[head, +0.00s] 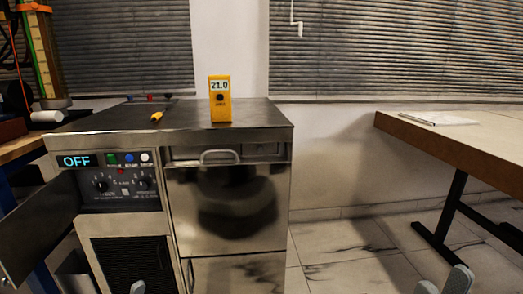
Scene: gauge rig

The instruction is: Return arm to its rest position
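My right gripper (443,282) shows at the bottom edge on the right. Its two grey fingertips stand apart with nothing seen between them, over the tiled floor. Of my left gripper (137,287) only a small grey tip shows at the bottom edge on the left, in front of the rig's dark grille; whether it is open cannot be told. The steel rig (226,219) stands left of centre. A yellow gauge (220,101) reading 21.0 stands upright on its top.
A panel door (40,228) hangs open at the rig's left. A yellow-handled tool (157,117) lies on the rig's top. A table (470,146) with white paper (438,118) stands at right. Tiled floor (345,255) between rig and table is clear.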

